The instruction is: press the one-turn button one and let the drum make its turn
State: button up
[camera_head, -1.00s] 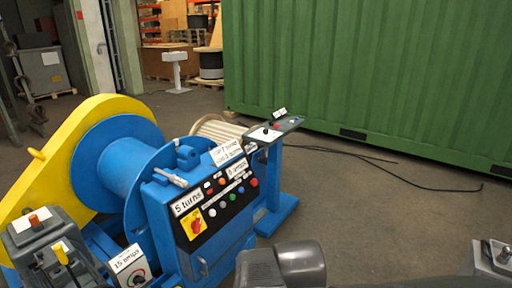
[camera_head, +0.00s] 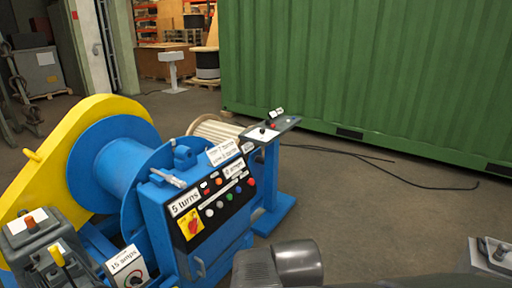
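The blue drum (camera_head: 122,172) stands at the left beside a large yellow guard (camera_head: 42,165). In front of it, a blue cabinet (camera_head: 223,247) carries a black sloping panel (camera_head: 196,223) with several coloured buttons, among them a white (camera_head: 209,212), a green (camera_head: 229,197), a blue (camera_head: 238,190) and a red one (camera_head: 252,181). A "5 turns" label (camera_head: 185,202) is readable; the labels further right are too small to read surely, so I cannot tell which button is button one. A dark grey link of my arm shows at the bottom centre. My gripper's fingers are not visible.
A blue stand with a small grey control top (camera_head: 287,124) stands right of the cabinet. A grey lever box (camera_head: 35,231) and a "15 amps" box (camera_head: 128,267) are at lower left. A green container (camera_head: 370,75) closes the back; black cable lies on the open floor at right.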

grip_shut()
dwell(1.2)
